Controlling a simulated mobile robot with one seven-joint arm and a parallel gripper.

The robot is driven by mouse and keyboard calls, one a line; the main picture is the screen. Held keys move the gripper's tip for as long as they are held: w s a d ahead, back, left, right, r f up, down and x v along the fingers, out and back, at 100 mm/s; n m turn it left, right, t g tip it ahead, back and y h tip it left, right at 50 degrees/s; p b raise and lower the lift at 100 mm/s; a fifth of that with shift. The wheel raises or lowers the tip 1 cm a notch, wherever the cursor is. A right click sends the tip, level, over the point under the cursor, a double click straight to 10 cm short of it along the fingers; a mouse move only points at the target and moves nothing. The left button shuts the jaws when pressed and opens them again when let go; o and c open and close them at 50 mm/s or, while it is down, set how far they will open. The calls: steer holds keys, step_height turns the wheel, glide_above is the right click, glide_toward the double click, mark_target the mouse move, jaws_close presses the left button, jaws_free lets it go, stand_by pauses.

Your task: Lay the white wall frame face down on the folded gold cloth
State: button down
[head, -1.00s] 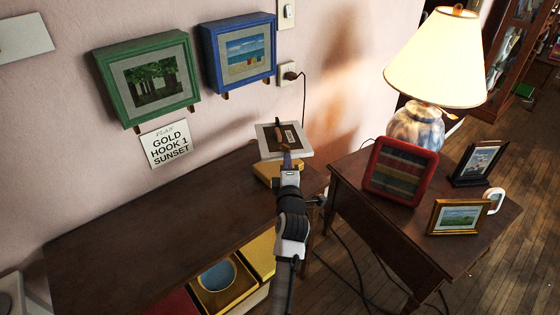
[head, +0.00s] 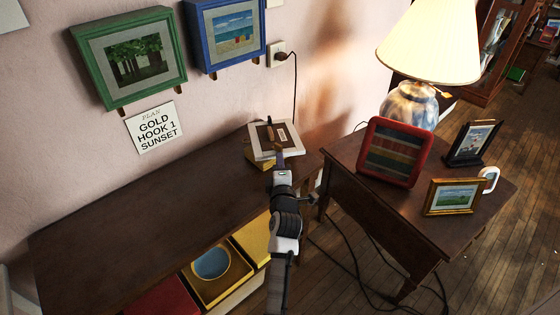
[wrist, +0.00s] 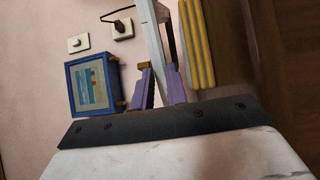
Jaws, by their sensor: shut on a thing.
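The white wall frame (head: 292,149) is face down, its brown back and a small label facing up. It is over the folded gold cloth (head: 262,165) at the right end of the dark sideboard. My gripper (head: 279,152) is shut on the frame's near edge. In the wrist view the purple fingers (wrist: 160,88) pinch the white frame (wrist: 152,45). The gold cloth (wrist: 198,45) shows beside it there, with a narrow gap between them. The frame covers most of the cloth in the head view.
The sideboard top (head: 150,215) is clear to the left. The side table at right holds a lamp (head: 428,45), a red frame (head: 415,153) and smaller frames.

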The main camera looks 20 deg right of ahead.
steer(key=shift+f+b, duration=0.55)
steer(key=shift+b, duration=0.2)
steer(key=c, duration=1.3)
jaws_free()
steer(key=shift+f, duration=0.1)
steer(key=shift+s, duration=0.15)
